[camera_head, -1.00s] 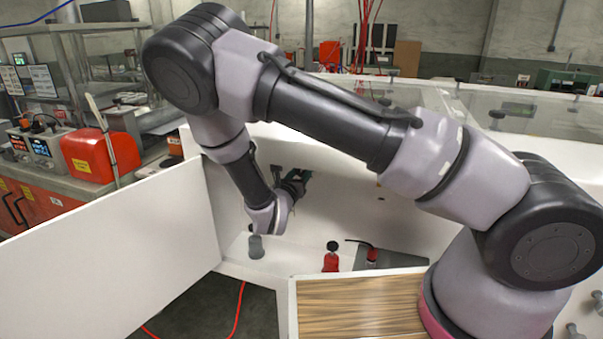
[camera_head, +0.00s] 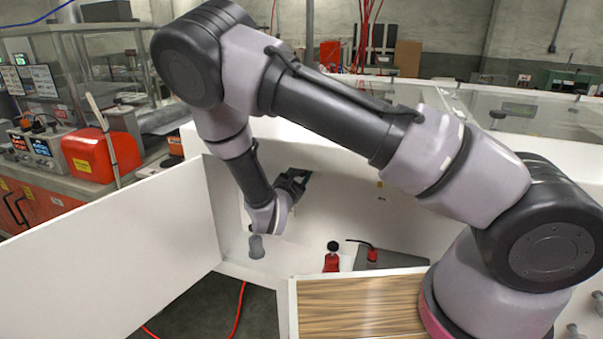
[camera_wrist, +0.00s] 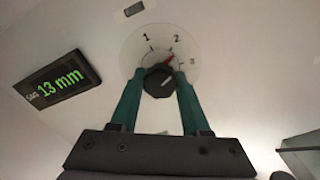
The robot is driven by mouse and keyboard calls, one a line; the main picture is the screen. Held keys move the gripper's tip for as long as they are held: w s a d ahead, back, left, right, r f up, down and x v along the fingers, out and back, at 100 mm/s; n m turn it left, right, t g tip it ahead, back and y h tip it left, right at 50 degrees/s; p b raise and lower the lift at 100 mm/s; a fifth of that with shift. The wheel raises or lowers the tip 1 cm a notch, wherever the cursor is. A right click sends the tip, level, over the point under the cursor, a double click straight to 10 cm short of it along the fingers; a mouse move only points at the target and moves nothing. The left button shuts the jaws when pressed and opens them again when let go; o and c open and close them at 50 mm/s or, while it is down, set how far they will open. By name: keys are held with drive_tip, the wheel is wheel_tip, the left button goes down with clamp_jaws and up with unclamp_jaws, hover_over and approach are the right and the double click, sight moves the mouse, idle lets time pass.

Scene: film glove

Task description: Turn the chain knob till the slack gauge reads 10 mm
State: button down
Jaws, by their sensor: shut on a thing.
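The chain knob (camera_wrist: 159,82) is black and sits on a round pale dial with the numbers 1, 2 and 3. A red pointer on the knob points to the upper right, between 2 and 3. The slack gauge (camera_wrist: 57,83) is a dark display left of the dial, and its green digits read 13 mm. My gripper (camera_wrist: 158,85) has teal fingers on both sides of the knob and is shut on it. In the head view my gripper (camera_head: 297,183) is at the white back wall; the knob cannot be made out there.
A red bottle with a black top (camera_head: 332,258) and a second red item (camera_head: 372,254) stand right of my gripper inside the white enclosure. A grey cylinder (camera_head: 257,246) is close below my wrist. A white panel (camera_head: 110,250) stands at the left.

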drive_tip(key=m, duration=0.6)
drive_tip(key=shift+a, duration=0.1)
idle(0.4)
drive_tip(key=shift+c, duration=1.9)
unclamp_jaws()
drive_tip(key=shift+r, duration=0.1)
drive_tip(key=v, duration=1)
drive_tip(key=shift+s+a, duration=0.15)
drive_tip(key=shift+s, duration=0.2)
